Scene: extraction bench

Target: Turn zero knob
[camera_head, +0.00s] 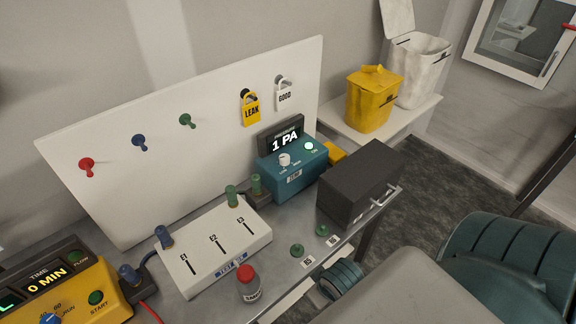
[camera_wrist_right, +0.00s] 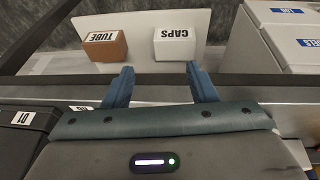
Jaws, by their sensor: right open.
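A teal pressure gauge box (camera_head: 294,170) stands on the bench against the white panel. A white knob (camera_head: 284,160) sits on its top left, and a lit green button (camera_head: 309,146) sits to the right of it. The dark display (camera_head: 284,139) above the box reads "1 PA". The small lettering by the knob is too small to read surely. My right gripper is seen in the right wrist view (camera_wrist_right: 163,85) with its two teal fingers apart and nothing between them. It is away from the gauge, near the bench front. My left gripper is not in view.
A dark box with a handle (camera_head: 358,184) stands right of the gauge. A white valve block (camera_head: 214,246) is on its left, and a red-capped jar (camera_head: 248,284) in front. A yellow timer (camera_head: 62,292) is at lower left. Tube (camera_wrist_right: 105,46) and caps boxes (camera_wrist_right: 174,46) lie below.

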